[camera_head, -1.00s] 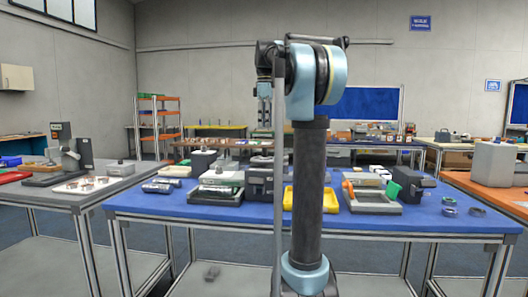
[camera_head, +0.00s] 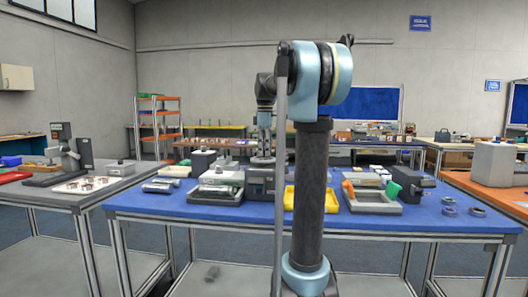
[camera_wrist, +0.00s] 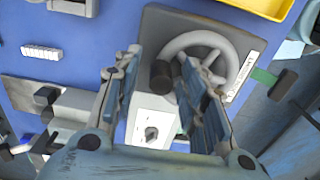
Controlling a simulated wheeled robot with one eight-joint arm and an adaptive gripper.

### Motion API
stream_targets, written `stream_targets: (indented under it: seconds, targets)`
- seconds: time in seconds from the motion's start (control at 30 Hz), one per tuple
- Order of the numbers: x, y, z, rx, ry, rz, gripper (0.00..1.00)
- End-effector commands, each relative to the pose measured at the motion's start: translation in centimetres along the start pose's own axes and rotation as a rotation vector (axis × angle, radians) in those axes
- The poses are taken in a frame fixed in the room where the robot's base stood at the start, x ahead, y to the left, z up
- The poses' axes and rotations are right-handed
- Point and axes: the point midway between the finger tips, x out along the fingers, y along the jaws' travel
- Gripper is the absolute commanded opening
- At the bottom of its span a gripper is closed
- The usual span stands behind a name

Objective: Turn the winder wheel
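The grey spoked winder wheel (camera_wrist: 197,38) shows in the wrist view on a dark grey housing (camera_wrist: 154,22), with a dark crank knob (camera_wrist: 160,76) at its left side. My gripper (camera_wrist: 157,62) is open above it, its two fingers apart with the knob showing between them. I see no clear contact. The right finger covers part of the wheel. In the head view, my gripper (camera_head: 262,160) points down just above the dark winder housing (camera_head: 261,184); the wheel cannot be made out there.
A yellow tray (camera_head: 289,197) stands right of the winder on the blue table (camera_head: 450,222). A grey device with a green part (camera_head: 217,190) sits close on the left. A grey frame (camera_head: 372,206) and dark machine (camera_head: 408,184) stand farther right.

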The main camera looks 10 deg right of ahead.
Motion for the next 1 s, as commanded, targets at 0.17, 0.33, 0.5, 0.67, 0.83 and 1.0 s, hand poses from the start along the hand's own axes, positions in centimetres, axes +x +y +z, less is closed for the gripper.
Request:
stream_targets:
  seconds: [0.17, 0.33, 0.5, 0.67, 0.83, 1.0]
  targets:
    - [-0.03, 0.0, -0.01, 0.0, 0.0, 0.0, 0.28]
    - [-0.04, 0.02, -0.04, 0.0, 0.0, 0.0, 0.0]
    - [-0.04, 0.05, -0.08, 0.001, 0.0, 0.001, 0.0]
    - [-0.05, 0.07, -0.01, 0.022, 0.0, 0.002, 0.0]
    - [-0.07, 0.07, 0.3, 0.093, 0.0, 0.003, 0.0]
    - [-0.08, 0.01, 0.83, 0.216, 0.001, 0.003, 0.0]
